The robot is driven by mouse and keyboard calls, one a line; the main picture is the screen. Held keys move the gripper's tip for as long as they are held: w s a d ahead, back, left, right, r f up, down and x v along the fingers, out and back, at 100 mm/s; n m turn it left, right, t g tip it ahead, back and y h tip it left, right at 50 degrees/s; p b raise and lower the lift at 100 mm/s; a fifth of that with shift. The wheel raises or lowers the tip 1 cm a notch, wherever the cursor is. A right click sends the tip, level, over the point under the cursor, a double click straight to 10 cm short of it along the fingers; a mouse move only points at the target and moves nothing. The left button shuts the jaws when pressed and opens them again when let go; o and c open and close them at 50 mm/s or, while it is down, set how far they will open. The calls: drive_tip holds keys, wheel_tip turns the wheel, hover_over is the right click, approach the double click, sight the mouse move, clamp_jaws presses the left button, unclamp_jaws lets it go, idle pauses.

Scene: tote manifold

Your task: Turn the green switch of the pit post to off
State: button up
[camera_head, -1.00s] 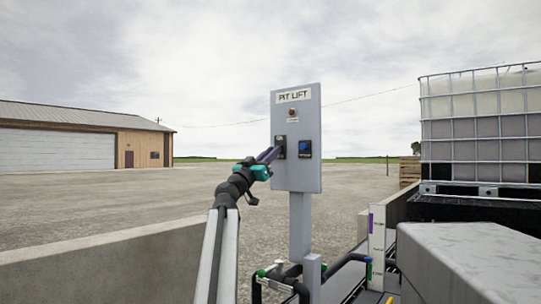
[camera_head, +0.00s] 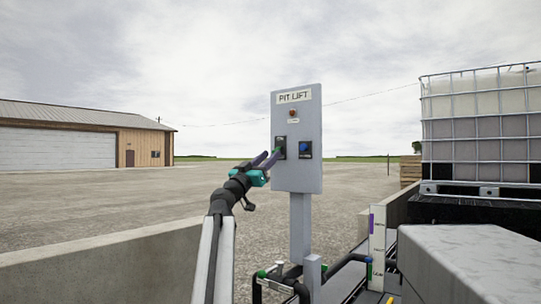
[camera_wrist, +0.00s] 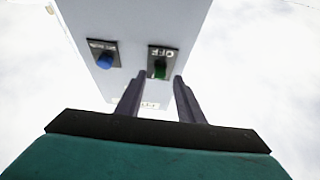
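The grey pit post panel (camera_head: 307,170) stands upright ahead, labelled PIT LIFT. The green switch (camera_wrist: 160,69) shows on a black plate marked OFF in the wrist view, beyond and between my fingertips. In the head view its plate (camera_head: 280,148) is on the panel's left side, partly covered by my fingers. My gripper (camera_head: 271,158) is open, its two dark fingers apart on either side of the switch's line. It also shows in the wrist view (camera_wrist: 160,78). I cannot tell whether the fingers touch the switch.
A blue switch (camera_head: 304,147) sits beside the green one, and a red lamp or button (camera_head: 292,113) is above. A low concrete wall (camera_head: 110,262) is at left. Black pipes (camera_head: 345,262) run by the post's foot. A caged tank (camera_head: 480,130) stands at right.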

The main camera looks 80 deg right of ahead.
drive_tip(key=p+v, duration=0.2)
drive_tip(key=v, duration=0.9)
drive_tip(key=shift+w+a+f+p, duration=0.15)
drive_tip(key=shift+w+a+p, duration=0.05)
drive_tip(key=shift+p, duration=0.1)
idle(0.4)
